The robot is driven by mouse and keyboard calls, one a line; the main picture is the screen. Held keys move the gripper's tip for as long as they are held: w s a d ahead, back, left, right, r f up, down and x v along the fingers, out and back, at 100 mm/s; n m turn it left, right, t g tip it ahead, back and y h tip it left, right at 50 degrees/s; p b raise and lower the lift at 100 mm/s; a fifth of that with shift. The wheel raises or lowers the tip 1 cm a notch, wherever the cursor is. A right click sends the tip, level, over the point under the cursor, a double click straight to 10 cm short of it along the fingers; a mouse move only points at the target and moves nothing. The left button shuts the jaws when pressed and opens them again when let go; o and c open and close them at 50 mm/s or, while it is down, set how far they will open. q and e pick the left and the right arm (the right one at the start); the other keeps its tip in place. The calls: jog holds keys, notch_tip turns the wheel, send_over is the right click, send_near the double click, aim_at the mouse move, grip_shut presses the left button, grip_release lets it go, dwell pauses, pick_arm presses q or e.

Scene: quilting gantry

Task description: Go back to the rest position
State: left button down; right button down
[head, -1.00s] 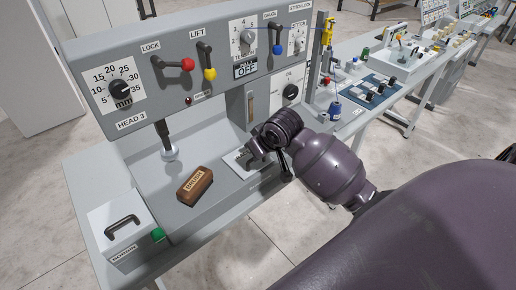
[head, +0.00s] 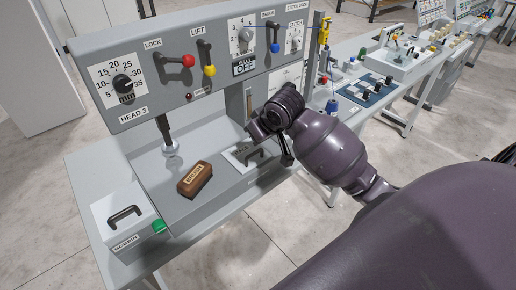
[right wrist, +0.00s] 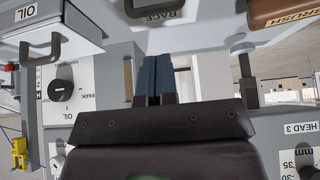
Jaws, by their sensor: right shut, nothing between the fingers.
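My right arm (head: 330,150) reaches in from the right in the head view, its wrist in front of the grey machine head. In the right wrist view, which looks upside down, my right gripper (right wrist: 153,78) has its two dark blue fingers together with nothing between them. It is apart from the handled plate marked RACE (right wrist: 155,12). That plate (head: 248,155) lies on the machine bed in the head view, below my wrist. My left gripper is in neither view.
A brown brush (head: 195,179) lies on the bed, left of the plate. A grey box with a handle (head: 125,220) and green knob stands at the front left. The panel (head: 150,98) with levers and dials rises behind. Floor (head: 230,260) in front is clear.

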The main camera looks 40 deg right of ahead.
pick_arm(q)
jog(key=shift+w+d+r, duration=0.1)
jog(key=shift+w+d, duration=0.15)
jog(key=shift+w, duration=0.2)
pick_arm(e)
jog(key=v, duration=0.7)
jog(key=shift+d+r, duration=0.25)
jog(key=shift+r, duration=0.05)
jog(key=shift+s, duration=0.15)
jog(key=w+r+n+t, duration=0.2)
jog(key=w+r+t, duration=0.1)
jog(key=w+t, duration=0.3)
notch_tip(320, 180, down, 10)
jog(key=s+a+t+b, duration=0.1)
jog(key=s+a+t, duration=0.1)
pick_arm(q)
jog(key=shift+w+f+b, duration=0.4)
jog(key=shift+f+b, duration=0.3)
jog(key=shift+b, duration=0.2)
pick_arm(e)
jog(key=s+a+f+m+g, duration=0.2)
jog(key=s+a+f, duration=0.2)
jog(key=s+f, duration=1.5)
notch_tip(320, 180, down, 3)
jog(key=shift+s+a+f+g+h, duration=0.15)
jog(key=shift+s+g+h, duration=0.15)
jog(key=shift+g, duration=0.1)
